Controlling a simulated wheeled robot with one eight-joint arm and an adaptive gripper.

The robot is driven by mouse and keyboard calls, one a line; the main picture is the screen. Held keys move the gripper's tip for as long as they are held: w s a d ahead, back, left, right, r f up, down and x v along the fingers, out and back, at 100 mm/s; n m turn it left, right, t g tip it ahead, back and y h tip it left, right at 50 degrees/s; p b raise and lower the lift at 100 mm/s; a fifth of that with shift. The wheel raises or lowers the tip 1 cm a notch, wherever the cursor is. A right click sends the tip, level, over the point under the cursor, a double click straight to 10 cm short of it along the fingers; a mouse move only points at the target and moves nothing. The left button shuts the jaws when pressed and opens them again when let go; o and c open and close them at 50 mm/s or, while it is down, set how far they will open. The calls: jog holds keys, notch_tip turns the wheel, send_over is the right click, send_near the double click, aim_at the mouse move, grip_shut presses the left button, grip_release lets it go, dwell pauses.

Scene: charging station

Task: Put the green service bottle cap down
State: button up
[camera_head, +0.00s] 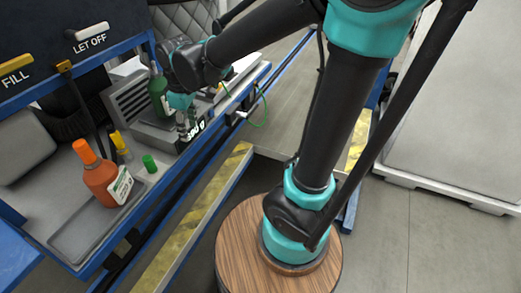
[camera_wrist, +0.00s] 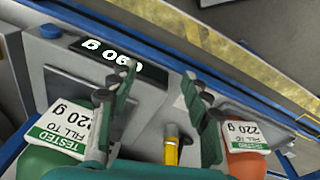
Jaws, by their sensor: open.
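The green cap (camera_head: 150,163) sits on the bench surface, just right of the orange bottle (camera_head: 106,178), apart from my gripper. I cannot make the cap out in the wrist view. My gripper (camera_head: 187,125) is in front of the scale, beside the green bottle (camera_head: 158,95). In the wrist view my gripper (camera_wrist: 160,103) has its two fingers spread wide, with nothing held between them. The green bottle (camera_wrist: 40,160) is at the lower left there, with a white and green label. The orange bottle (camera_wrist: 245,160) is at the lower right, partly behind a finger.
The scale (camera_wrist: 72,60) has a lit display and a blue knob (camera_wrist: 50,31). A yellow object (camera_wrist: 171,148) stands between the bottles in the wrist view. A grey tray (camera_head: 75,238) lies under the orange bottle. A blue rail edges the bench. FILL and LET OFF signs hang above.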

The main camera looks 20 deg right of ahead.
jog(key=s+d+f+m+t, duration=0.1)
jog(key=s+d+f+m, duration=0.1)
jog(key=d, duration=0.5)
jog(key=s+d+f+m+t, duration=0.1)
jog(key=s+d+f+m, duration=0.2)
jog(key=d+m, duration=0.3)
jog(key=s+d+f+m+t, duration=0.1)
jog(key=s+d+f+m, duration=0.2)
jog(key=d, duration=0.6)
jog(key=shift+d+f+m+h, duration=0.15)
jog(key=shift+f+m+h, duration=0.25)
jog(key=shift+f+m, duration=0.35)
